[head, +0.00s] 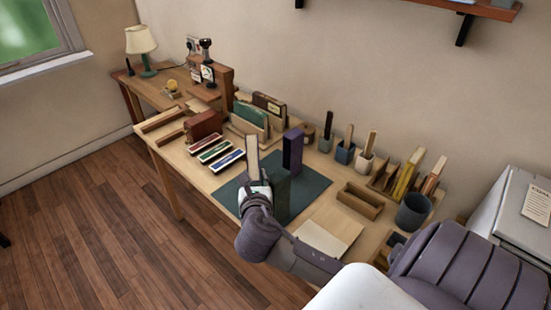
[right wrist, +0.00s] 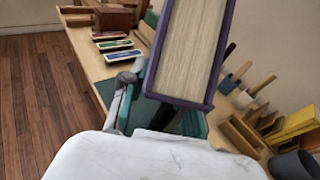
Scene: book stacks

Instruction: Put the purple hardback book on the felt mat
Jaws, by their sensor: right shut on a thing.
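The purple hardback book (right wrist: 190,50) fills the upper middle of the right wrist view, its pale page block towards the camera inside a purple cover rim, slightly tilted. The gripper is over the dark green felt mat (head: 316,186). Whether the book touches the mat cannot be told. My left gripper is out of view.
Several pen cups stand along the wall, with a wooden tray (head: 360,200) and a grey cup (head: 413,211) at right. Three coloured boxes (head: 215,151) and a brown box (head: 203,125) lie left of the mat. Pale paper (head: 328,230) lies near the front edge.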

